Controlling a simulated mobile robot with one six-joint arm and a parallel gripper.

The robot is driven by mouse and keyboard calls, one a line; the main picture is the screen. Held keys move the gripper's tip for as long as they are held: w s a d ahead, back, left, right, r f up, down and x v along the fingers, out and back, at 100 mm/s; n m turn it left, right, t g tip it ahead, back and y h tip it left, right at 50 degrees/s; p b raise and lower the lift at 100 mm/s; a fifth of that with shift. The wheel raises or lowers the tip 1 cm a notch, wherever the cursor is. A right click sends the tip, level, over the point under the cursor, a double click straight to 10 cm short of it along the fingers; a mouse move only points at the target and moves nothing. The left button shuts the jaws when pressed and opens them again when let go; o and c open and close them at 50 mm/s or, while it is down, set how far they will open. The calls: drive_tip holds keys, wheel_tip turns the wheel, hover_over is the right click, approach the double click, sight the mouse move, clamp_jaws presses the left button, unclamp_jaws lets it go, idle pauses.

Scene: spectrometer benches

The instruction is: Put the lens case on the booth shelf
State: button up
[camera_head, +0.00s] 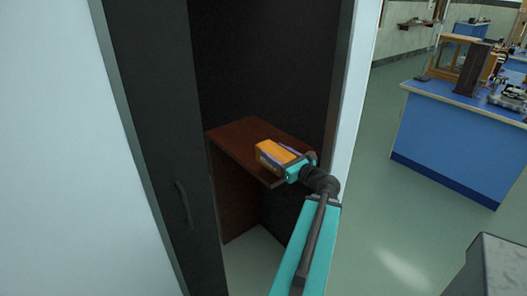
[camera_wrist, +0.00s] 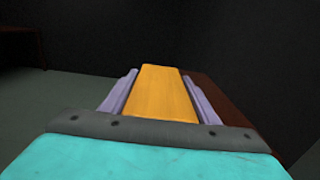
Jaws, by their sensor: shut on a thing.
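The lens case is a yellow-orange box (camera_head: 269,154) held between the lilac fingers of my gripper (camera_head: 284,153). It is over the front part of the brown booth shelf (camera_head: 238,139), inside the dark booth. I cannot tell whether the case touches the shelf. In the wrist view the case (camera_wrist: 161,95) lies between both fingers of my gripper (camera_wrist: 160,97), which press its sides. The shelf (camera_wrist: 224,107) shows to the right of and beyond the case there.
The booth's dark door (camera_head: 165,150) with a handle stands open on the left. A pale booth edge (camera_head: 345,100) rises close to the right of my arm. The rest of the shelf is bare. A blue bench (camera_head: 450,140) with instruments stands outside at right.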

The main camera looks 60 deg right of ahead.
drive_tip(key=w+d, duration=0.3)
drive_tip(key=w+d+f+p, duration=0.1)
drive_tip(key=w+d, duration=0.3)
drive_tip(key=w+d+p, duration=0.1)
drive_tip(key=w+d, duration=0.2)
drive_tip(key=w, duration=0.1)
drive_tip(key=shift+w+d+f, duration=0.2)
drive_tip(key=shift+w+d, duration=0.05)
drive_tip(key=shift+d, duration=0.1)
drive_tip(key=shift+f+p, duration=0.15)
drive_tip(key=shift+p, duration=0.15)
drive_tip(key=shift+f+p, duration=0.5)
drive_tip(key=shift+f, duration=1.1)
drive_tip(key=shift+f, duration=0.1)
drive_tip(key=o, duration=1.3)
drive_tip(key=shift+v, duration=0.8)
drive_tip(key=b+v, duration=0.2)
drive_tip(key=v, duration=0.8)
drive_tip(key=shift+s+a+b, duration=0.1)
drive_tip(key=shift+s+b, duration=0.15)
drive_tip(key=shift+b, duration=0.15)
